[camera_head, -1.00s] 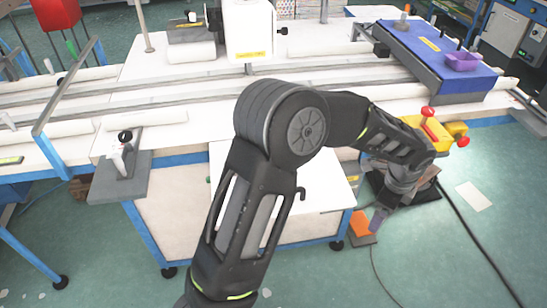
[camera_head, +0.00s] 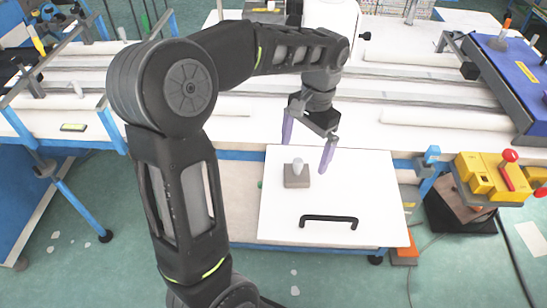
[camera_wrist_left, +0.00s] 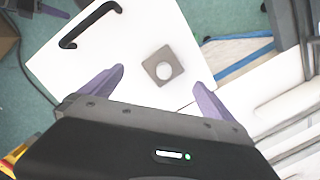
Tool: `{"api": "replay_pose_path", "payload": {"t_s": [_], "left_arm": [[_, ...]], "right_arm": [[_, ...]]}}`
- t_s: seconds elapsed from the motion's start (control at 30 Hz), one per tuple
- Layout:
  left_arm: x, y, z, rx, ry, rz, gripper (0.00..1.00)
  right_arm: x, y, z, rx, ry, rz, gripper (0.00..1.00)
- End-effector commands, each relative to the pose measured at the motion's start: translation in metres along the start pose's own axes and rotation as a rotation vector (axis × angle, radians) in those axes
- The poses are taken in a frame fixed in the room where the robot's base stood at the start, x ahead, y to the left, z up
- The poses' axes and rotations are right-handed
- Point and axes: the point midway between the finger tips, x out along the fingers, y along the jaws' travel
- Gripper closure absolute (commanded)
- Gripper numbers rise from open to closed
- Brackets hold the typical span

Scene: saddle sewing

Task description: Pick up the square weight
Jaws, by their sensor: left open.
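The square weight (camera_head: 297,180) is a small grey-brown block with a pale round knob on top. It stands upright on a white panel (camera_head: 345,185) with a black handle. It also shows in the left wrist view (camera_wrist_left: 163,69), seen from above between and beyond the fingertips. My left gripper (camera_head: 307,153) is open, with two purple fingers spread apart above and behind the weight. The fingers look clear of the weight, with nothing between them. In the left wrist view the open gripper (camera_wrist_left: 158,80) shows at the bottom.
The black handle (camera_head: 328,219) lies near the panel's front. The white table (camera_head: 250,95) with long rails is behind. A yellow device (camera_head: 488,178) with red knobs stands at the right. The blue-topped unit (camera_head: 515,70) is at the back right. Green floor is in front.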

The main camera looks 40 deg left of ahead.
Motion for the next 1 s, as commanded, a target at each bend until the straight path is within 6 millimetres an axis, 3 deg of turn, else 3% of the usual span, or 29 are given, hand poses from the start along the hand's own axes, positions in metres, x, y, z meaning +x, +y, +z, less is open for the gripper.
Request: {"api": "replay_pose_path", "payload": {"t_s": [0.03, 0.13, 0.43, 0.7, 1.0], "left_arm": [[-0.002, -0.002, 0.004, -0.028, -0.006, 0.003, 0.0], [-0.002, -0.003, 0.006, -0.053, -0.011, 0.005, 0.0], [0.001, -0.003, 0.006, -0.051, -0.012, 0.004, 0.0], [0.025, -0.003, 0.006, -0.05, -0.012, 0.005, 0.0], [0.026, -0.003, 0.005, -0.05, -0.01, 0.004, 0.0]], "right_arm": [[-0.002, -0.003, 0.012, 0.004, -0.032, -0.007, 0.64], [-0.002, -0.006, 0.021, 0.007, -0.057, -0.014, 0.64], [-0.002, -0.006, 0.019, 0.007, -0.054, -0.014, 0.64], [-0.003, -0.006, 0.019, 0.007, -0.052, -0.013, 0.64], [-0.004, -0.006, 0.018, 0.007, -0.052, -0.013, 0.64]]}}
